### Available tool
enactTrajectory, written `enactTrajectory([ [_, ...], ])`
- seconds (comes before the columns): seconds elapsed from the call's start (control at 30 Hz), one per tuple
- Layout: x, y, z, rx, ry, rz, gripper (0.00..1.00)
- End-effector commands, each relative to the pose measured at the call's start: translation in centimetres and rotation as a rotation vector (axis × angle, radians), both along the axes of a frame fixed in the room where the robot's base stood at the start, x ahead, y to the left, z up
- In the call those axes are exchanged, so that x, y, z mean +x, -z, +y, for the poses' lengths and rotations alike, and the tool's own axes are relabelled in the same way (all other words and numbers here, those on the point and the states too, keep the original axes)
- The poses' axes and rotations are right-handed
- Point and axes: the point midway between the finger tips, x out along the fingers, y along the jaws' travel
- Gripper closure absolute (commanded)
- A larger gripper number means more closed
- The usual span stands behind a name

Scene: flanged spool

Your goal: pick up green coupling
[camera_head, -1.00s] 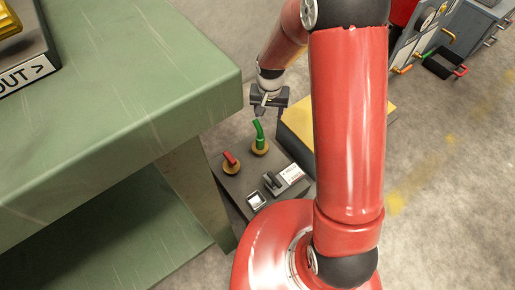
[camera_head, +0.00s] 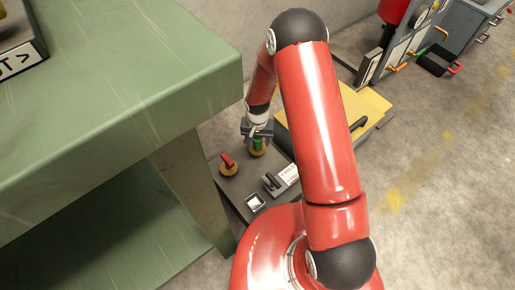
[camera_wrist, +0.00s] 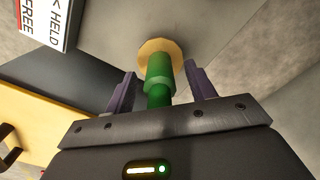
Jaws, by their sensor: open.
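The green coupling (camera_head: 258,145) stands on a round tan flange on top of a dark stand (camera_head: 232,190). In the wrist view the green coupling (camera_wrist: 158,75) rises from its flange and sits between my two purple fingers. My gripper (camera_wrist: 162,82) is open, with a finger on each side of the coupling and visible gaps. In the head view my gripper (camera_head: 258,134) is right over the coupling and hides its upper part.
A red piece (camera_head: 227,160) on a similar flange stands just left of the coupling. A dark handle (camera_head: 270,182), a label (camera_head: 287,175) and a white-framed square (camera_head: 255,202) share the stand. A green bench (camera_head: 120,90) is at left, a yellow-topped box (camera_head: 362,105) at right.

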Motion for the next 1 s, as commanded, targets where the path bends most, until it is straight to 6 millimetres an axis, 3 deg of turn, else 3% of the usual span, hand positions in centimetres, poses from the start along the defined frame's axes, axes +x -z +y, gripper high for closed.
enactTrajectory([
  [0.2, 0.02, 0.03, 0.0, 0.0, 0.0, -0.001, 0.46],
  [0.6, 0.0, 0.0, 0.0, 0.0, 0.0, 0.0, 0.98],
  [1.0, 0.04, -0.07, 0.0, 0.0, 0.0, -0.001, 1.0],
])
